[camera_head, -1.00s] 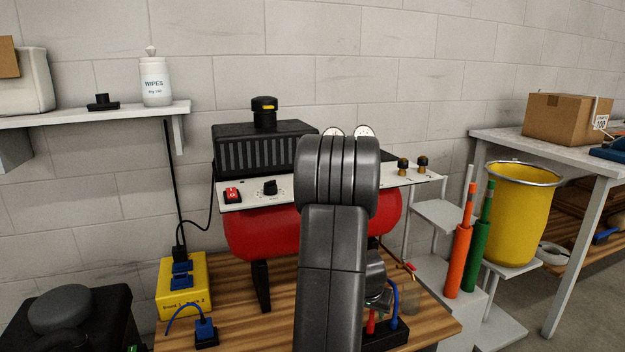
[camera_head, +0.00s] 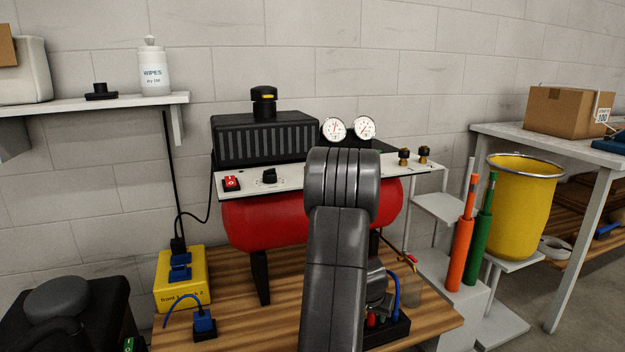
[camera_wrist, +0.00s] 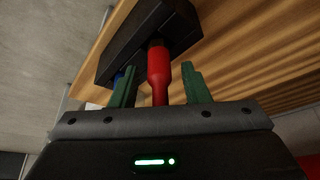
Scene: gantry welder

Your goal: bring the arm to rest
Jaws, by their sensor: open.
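My arm (camera_head: 336,250) rises from the bottom middle of the head view, in front of the red compressor tank (camera_head: 262,224). My gripper (camera_wrist: 160,92) shows in the wrist view with its two green fingers apart. A red handle-like piece (camera_wrist: 159,70) appears between the fingers in that view; the fingers stand clear on both sides of it. Behind it is a black block (camera_wrist: 120,50) on the wooden bench. In the head view the gripper is mostly hidden behind my arm; the black block (camera_head: 388,332) shows at its right with red and blue pieces.
The wooden bench (camera_head: 240,322) carries the compressor and a yellow box (camera_head: 182,280) with blue plugs. Two pressure gauges (camera_head: 348,129) show above my arm. Orange (camera_head: 461,252) and green (camera_head: 481,245) tubes and a yellow bin (camera_head: 522,215) stand at right.

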